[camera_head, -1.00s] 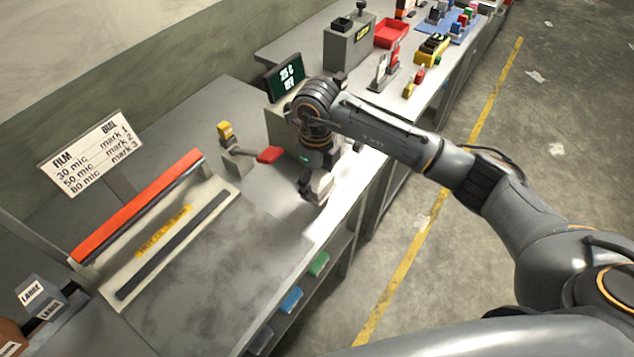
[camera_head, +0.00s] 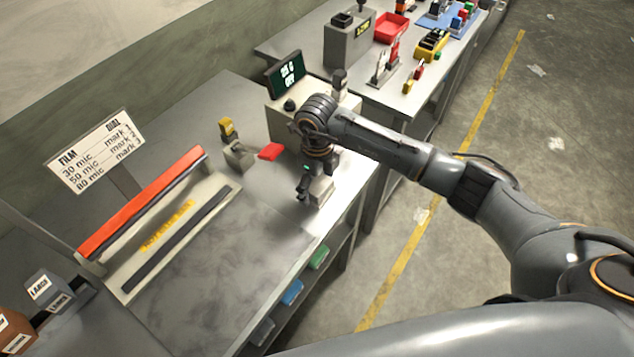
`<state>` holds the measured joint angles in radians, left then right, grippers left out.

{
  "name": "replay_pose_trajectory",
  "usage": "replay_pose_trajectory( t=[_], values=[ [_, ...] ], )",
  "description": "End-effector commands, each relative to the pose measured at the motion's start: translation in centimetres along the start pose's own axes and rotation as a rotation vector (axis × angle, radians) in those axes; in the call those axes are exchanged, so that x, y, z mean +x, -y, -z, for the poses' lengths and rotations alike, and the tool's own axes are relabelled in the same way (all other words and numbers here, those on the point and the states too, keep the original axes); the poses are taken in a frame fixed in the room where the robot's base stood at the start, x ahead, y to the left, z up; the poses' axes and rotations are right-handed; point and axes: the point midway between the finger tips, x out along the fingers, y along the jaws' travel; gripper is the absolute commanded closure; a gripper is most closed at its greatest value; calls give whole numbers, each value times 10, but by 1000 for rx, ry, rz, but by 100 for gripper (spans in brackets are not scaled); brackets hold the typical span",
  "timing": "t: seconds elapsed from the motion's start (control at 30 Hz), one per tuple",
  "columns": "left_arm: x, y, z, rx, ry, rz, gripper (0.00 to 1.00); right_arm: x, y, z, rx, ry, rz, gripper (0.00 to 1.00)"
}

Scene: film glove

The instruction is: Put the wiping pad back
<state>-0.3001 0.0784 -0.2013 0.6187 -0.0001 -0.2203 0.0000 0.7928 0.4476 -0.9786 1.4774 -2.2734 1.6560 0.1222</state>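My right gripper (camera_head: 311,192) points down over the right part of the near bench, close to its front edge. A pale block (camera_head: 321,190), possibly the wiping pad, is right at its fingers. One dark finger shows on the block's left side; the other is hidden, so I cannot tell whether the fingers grip it. My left gripper is not in view.
A sealer with a long red bar (camera_head: 145,200) fills the bench's left. A box with a dark display (camera_head: 287,75) and black knob stands behind my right wrist. A film sign (camera_head: 95,150) stands at the back. The bench front (camera_head: 225,285) is clear.

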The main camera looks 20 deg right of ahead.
Motion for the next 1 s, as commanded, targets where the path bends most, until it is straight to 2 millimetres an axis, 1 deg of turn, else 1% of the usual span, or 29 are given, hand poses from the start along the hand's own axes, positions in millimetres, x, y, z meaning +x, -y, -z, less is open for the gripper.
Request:
replay_pose_trajectory(
  t=[0.17, 0.27, 0.33, 0.47, 0.6, 0.8, 0.9, 1.0],
  values=[
    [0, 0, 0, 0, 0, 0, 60, -1, 0, 0, 0, 0, 0, 14],
    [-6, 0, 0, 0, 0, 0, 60, -6, 0, 0, 0, 0, 0, 14],
    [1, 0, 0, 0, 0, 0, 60, -10, 1, -1, 0, 3, 2, 14],
    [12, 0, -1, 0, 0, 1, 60, -33, 1, -1, -1, 5, 4, 14],
    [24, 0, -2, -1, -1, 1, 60, -65, 1, -2, -1, 6, 4, 14],
    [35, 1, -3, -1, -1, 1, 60, -102, 1, -1, -1, 3, 3, 14],
    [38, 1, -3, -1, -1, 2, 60, -114, 1, 0, 1, 2, 2, 14],
    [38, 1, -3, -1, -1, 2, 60, -121, 0, 0, 0, 1, 0, 14]
  ],
)
